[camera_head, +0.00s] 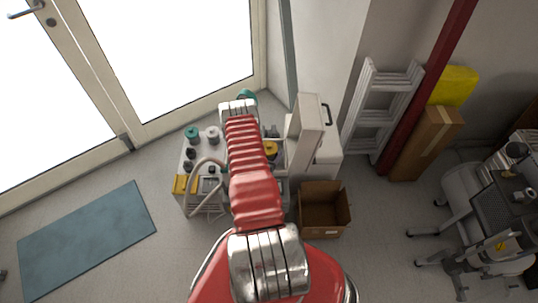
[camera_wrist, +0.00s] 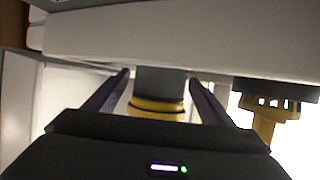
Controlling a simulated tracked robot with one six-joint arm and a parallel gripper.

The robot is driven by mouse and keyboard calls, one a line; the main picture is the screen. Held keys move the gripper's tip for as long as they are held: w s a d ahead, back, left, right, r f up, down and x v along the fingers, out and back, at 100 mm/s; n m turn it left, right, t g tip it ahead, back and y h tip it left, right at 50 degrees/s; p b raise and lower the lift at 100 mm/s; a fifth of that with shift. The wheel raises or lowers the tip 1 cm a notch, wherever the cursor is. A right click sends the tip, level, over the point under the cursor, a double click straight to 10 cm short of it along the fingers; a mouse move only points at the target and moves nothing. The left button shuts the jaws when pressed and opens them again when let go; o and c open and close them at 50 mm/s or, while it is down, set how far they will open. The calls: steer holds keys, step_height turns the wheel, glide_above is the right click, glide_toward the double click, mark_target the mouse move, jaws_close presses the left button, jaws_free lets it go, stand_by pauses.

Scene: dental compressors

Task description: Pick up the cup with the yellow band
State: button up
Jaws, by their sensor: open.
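In the wrist view a dark grey cup with a yellow band (camera_wrist: 157,106) stands between the two fingers of my gripper (camera_wrist: 159,78). The gripper is open, one dark finger on each side of the cup. I cannot tell whether either finger touches it. In the head view my red arm covers the gripper, and I cannot make out the cup there.
A pale surface (camera_wrist: 200,35) runs across the top of the wrist view. A yellow fitting (camera_wrist: 265,122) with a dark top is right of the fingers. In the head view, a cardboard box (camera_head: 324,212) stands on the floor right of my arm, and a blue mat (camera_head: 88,240) lies left.

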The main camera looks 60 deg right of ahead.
mark_target(269, 144)
steer(key=shift+c, duration=0.6)
steer(key=c, duration=1.3)
steer(key=shift+r, duration=0.25)
steer(key=shift+r, duration=4.8)
